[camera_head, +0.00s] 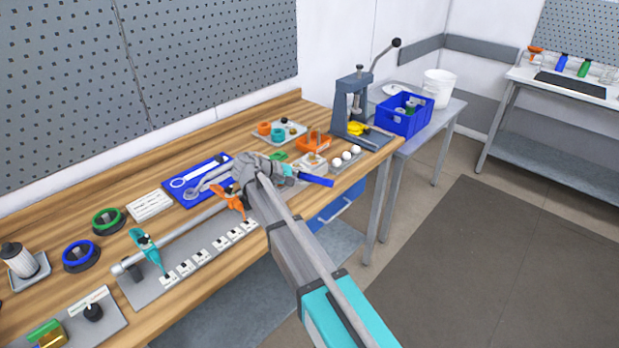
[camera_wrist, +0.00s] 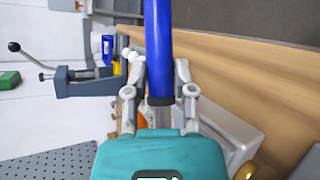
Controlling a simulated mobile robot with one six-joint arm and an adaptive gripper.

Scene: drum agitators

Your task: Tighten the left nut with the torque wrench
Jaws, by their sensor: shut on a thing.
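My gripper (camera_head: 270,168) is above the workbench, shut on a blue-handled tool, which I take to be the torque wrench (camera_head: 317,180). In the wrist view, the blue handle (camera_wrist: 162,45) runs up from between my fingers (camera_wrist: 160,92); the tool's head cannot be made out. A grey shaft (camera_head: 190,222) lies along a grey plate on the bench. It carries a teal bladed agitator (camera_head: 148,249) toward its left end and an orange one (camera_head: 229,197) near my gripper. The left nut is too small to tell.
A blue tool mat (camera_head: 178,192) with spanners lies behind the shaft. Green (camera_head: 108,221) and blue (camera_head: 81,256) rings sit to the left. A lever press (camera_head: 352,108) and a blue crate (camera_head: 404,116) stand at the right. White labelled blocks line the plate's front.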

